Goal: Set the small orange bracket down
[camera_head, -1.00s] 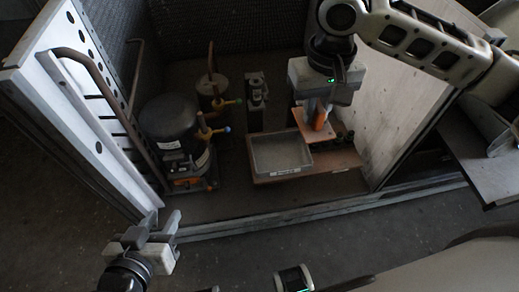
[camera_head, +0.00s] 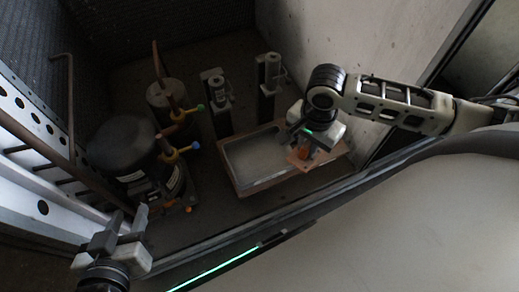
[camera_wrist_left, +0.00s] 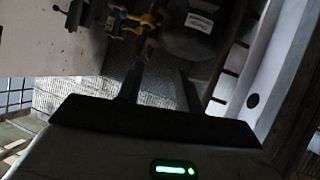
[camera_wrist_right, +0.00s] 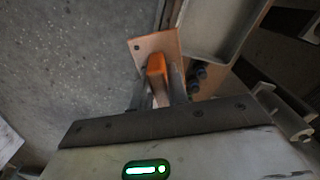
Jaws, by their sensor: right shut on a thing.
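The small orange bracket (camera_head: 303,156) shows as an orange block against a copper-coloured square plate with holes. It also shows in the right wrist view (camera_wrist_right: 156,67). My right gripper (camera_head: 305,146) is shut on the orange block, with one finger on each side. The bracket is over the right end of the grey tray (camera_head: 228,166); I cannot tell whether it touches anything below. The gripper hides part of it in the head view. My left gripper (camera_head: 126,220) is open and empty at the lower left, apart from everything; its spread fingers show in the left wrist view (camera_wrist_left: 160,88).
A black compressor (camera_head: 122,147) stands left of the tray, with a copper-piped canister (camera_head: 166,96) behind it. Two dark upright fixtures (camera_head: 217,92) (camera_head: 269,78) stand behind the tray. A perforated white panel (camera_head: 30,125) bounds the left, a pale wall (camera_head: 340,35) the right.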

